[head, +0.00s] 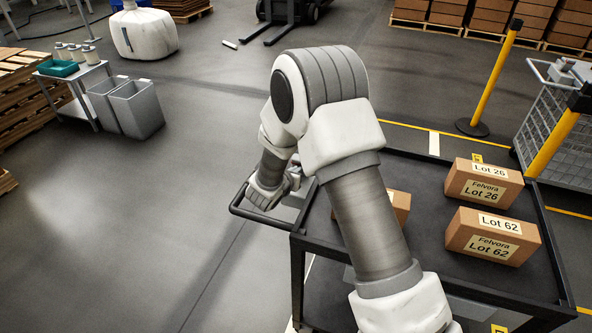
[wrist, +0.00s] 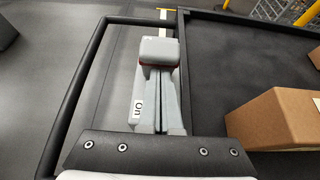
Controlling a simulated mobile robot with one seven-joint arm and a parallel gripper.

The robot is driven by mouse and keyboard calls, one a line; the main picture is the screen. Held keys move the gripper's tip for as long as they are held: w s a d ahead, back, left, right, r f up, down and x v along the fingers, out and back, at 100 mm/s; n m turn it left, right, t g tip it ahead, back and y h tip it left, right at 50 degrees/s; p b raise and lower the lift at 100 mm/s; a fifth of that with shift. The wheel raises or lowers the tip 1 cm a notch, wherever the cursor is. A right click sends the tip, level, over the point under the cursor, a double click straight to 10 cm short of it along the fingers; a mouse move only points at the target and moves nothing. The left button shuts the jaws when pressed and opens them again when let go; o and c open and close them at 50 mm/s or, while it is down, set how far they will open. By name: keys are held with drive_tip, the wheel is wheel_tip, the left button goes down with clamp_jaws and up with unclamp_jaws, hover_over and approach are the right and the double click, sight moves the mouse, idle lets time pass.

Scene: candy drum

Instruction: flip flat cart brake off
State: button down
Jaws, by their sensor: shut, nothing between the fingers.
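The flat cart (head: 410,180) has a black deck and a black tube handle (head: 262,216) at its left end. The brake sits between handle and deck. In the wrist view its light grey plate (wrist: 138,108) reads "On". A grey block (wrist: 158,50) with a dark red edge stands above it, apparently the brake's lever. My gripper (wrist: 158,80) is shut and empty, its fingers side by side over the plate and close to the block. Whether they touch it I cannot tell. In the head view my gripper (head: 280,190) is at the handle end, and my arm hides part of the cart.
Boxes labelled Lot 26 (head: 483,184) and Lot 62 (head: 490,236) stand on the deck. Another box (head: 400,205) is partly behind my arm. A yellow post (head: 497,75) and a wire cage cart (head: 548,120) stand beyond. The floor left of the handle is clear.

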drive_tip(key=shift+w+d+r+g+y+p, duration=0.2)
drive_tip(key=shift+w+r+g+p, duration=0.3)
drive_tip(key=shift+p, duration=0.55)
drive_tip(key=shift+w+d+r+g+y+p, duration=0.25)
drive_tip(key=shift+r+g+p, duration=0.3)
drive_tip(key=shift+p, duration=0.45)
drive_tip(key=shift+w+d+r+g+p, duration=0.2)
drive_tip(key=shift+w+g+p, duration=0.3)
drive_tip(key=shift+p, duration=0.45)
drive_tip(key=shift+w+f+y, duration=0.1)
drive_tip(key=shift+w+y, duration=0.15)
drive_tip(key=shift+w+d, duration=0.3)
drive_tip(key=shift+w, duration=0.4)
drive_tip(key=shift+w+d, duration=0.3)
drive_tip(key=shift+w, duration=0.4)
drive_tip(key=shift+w+d+r, duration=0.1)
drive_tip(key=shift+w+r, duration=0.15)
